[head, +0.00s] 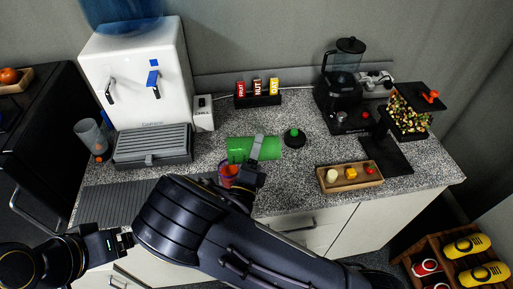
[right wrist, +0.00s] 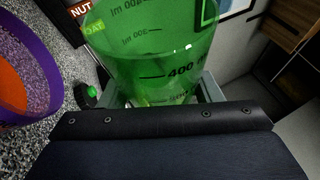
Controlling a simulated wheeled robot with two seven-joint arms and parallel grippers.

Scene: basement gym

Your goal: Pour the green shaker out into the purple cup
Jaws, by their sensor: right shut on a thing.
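The green shaker (head: 240,149) is a see-through green cylinder, tipped onto its side in the head view. My right gripper (head: 258,150) is shut on it. In the right wrist view the shaker (right wrist: 140,45) shows measuring marks, and I cannot tell what is left inside. The purple cup (head: 222,178) stands on the counter just below the shaker's left end, partly hidden by my right arm. In the right wrist view the purple cup (right wrist: 48,62) is at the left edge with orange inside. My left gripper (head: 126,239) is low at the left, away from both; its jaws are unclear.
A black lid with a green top (head: 294,137) lies right of the shaker. A wooden tray (head: 350,185) with small items is at front right. A blender (head: 341,95), a labelled box rack (head: 258,98) and a water dispenser (head: 135,75) stand behind. A drain mat (head: 120,201) is at left.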

